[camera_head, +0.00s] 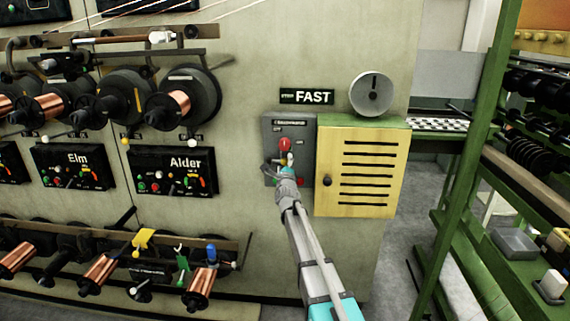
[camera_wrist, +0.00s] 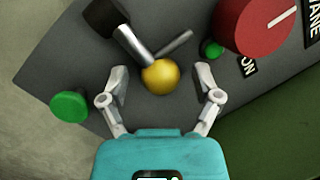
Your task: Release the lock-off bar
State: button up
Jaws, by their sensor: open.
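A grey control box (camera_head: 272,136) is on the pale panel wall in the head view, with a red round knob (camera_head: 285,145) near its middle. In the wrist view, the red knob (camera_wrist: 255,22) has a white mark and partly seen lettering. A yellow ball (camera_wrist: 160,77) lies between the fingertips of my gripper (camera_wrist: 160,84), with gaps on both sides. A metal rod with a black end (camera_wrist: 104,20) and a thin grey bar (camera_wrist: 175,44) meet near the ball. I cannot tell which piece is the lock-off bar. My gripper is open at the box in the head view (camera_head: 279,168).
Green buttons (camera_wrist: 70,106) flank the ball in the wrist view. A yellow louvred cabinet (camera_head: 359,172) adjoins the box on the right. A FAST sign (camera_head: 307,97) and round dial (camera_head: 372,94) are above. Copper spools (camera_head: 176,104) are left; a green rack (camera_head: 462,155) stands right.

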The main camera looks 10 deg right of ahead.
jog(key=shift+c, duration=0.2)
grip_shut()
jog(key=shift+d+r, duration=0.1)
jog(key=shift+d, duration=0.1)
jog(key=shift+a+m+h, duration=0.15)
jog(key=shift+m+h, duration=0.15)
jog(key=shift+h, duration=0.3)
